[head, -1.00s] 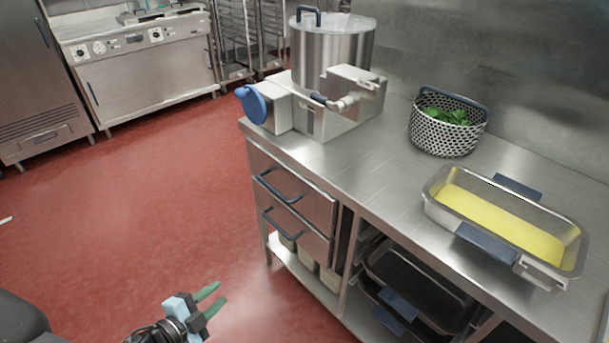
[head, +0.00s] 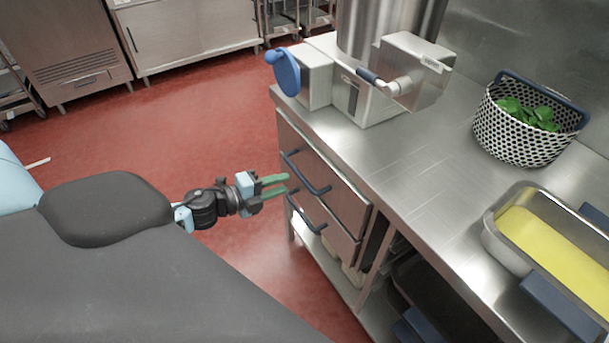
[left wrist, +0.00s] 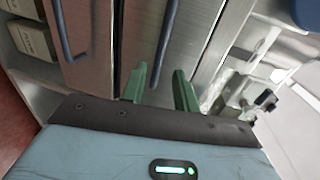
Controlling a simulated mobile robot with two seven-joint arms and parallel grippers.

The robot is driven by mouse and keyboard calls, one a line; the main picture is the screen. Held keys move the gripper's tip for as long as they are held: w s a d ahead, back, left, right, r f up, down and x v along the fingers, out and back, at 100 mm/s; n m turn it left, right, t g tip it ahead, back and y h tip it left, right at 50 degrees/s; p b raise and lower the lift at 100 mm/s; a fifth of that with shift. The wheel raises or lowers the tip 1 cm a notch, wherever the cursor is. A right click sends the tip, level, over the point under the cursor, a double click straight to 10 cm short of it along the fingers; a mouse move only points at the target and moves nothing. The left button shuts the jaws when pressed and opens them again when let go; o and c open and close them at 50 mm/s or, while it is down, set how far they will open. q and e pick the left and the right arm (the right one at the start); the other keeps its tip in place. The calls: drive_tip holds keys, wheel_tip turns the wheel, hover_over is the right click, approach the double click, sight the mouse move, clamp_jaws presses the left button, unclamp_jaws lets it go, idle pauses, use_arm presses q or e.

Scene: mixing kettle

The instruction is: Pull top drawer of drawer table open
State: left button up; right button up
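The drawer table (head: 425,225) stands at the right with two steel drawers, both flush with its front. The top drawer (head: 335,185) has a dark blue bar handle (head: 306,174), and the lower drawer has a similar handle (head: 306,216). My left gripper (head: 287,184) is open and empty just left of the top handle. In the left wrist view, the top handle (left wrist: 167,40) runs between the lines of the two green fingers (left wrist: 160,80); whether it lies between the tips cannot be told. The lower handle (left wrist: 64,30) is farther left. My right gripper is out of view.
On the tabletop are the kettle machine (head: 360,95) with a blue knob (head: 285,72), a perforated basket (head: 515,135) with greens, and a tray (head: 495,235) with yellow contents. Trays lie on the shelf below. Red floor (head: 190,130) left of the table is clear.

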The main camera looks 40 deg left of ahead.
sight(300, 178)
use_arm(q)
drive_tip(key=shift+x, duration=3.75)
clamp_jaws()
